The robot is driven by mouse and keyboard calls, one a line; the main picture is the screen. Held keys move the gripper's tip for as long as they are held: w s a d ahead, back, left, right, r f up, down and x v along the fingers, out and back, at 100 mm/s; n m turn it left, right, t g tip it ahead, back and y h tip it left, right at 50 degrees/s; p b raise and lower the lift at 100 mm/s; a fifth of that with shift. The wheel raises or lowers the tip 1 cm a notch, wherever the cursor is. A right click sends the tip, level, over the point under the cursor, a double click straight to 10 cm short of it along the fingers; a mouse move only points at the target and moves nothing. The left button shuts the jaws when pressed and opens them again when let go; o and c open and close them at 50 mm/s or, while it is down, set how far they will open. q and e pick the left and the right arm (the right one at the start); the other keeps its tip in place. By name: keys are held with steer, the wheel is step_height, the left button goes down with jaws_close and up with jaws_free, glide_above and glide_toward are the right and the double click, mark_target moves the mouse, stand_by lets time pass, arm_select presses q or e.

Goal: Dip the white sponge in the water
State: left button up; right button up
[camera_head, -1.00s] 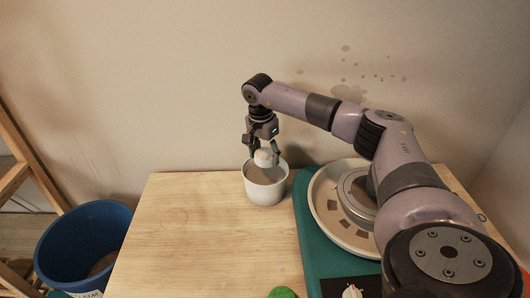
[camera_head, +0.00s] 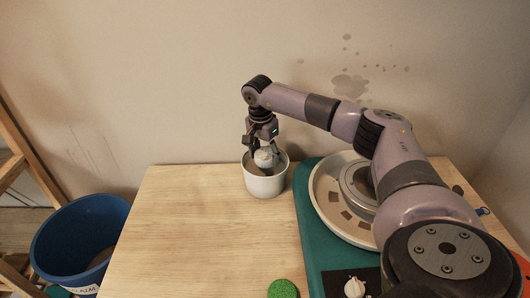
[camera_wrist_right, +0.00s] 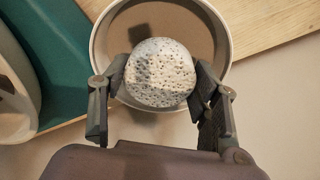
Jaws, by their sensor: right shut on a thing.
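The white sponge (camera_head: 264,158) is round and pitted. My right gripper (camera_head: 264,152) is shut on it; in the right wrist view the sponge (camera_wrist_right: 159,73) sits between the two fingers (camera_wrist_right: 160,85). The white pot (camera_head: 265,186) stands on the table and holds brownish water (camera_wrist_right: 190,22). The sponge is at the pot's mouth, partly below the rim as the head view shows it. Whether it touches the water I cannot tell. My left gripper is not in view.
A green sponge (camera_head: 283,289) lies at the table's front. A blue bucket (camera_head: 55,248) stands left of the table. The wooden table (camera_head: 200,225) is clear left of the pot.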

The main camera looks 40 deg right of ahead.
mark_target(265, 166)
steer(key=shift+f+b, duration=0.9)
steer(key=shift+f, duration=1.15)
steer(key=shift+f+b, duration=0.3)
steer(key=shift+f, duration=0.3)
steer(key=shift+r, duration=0.15)
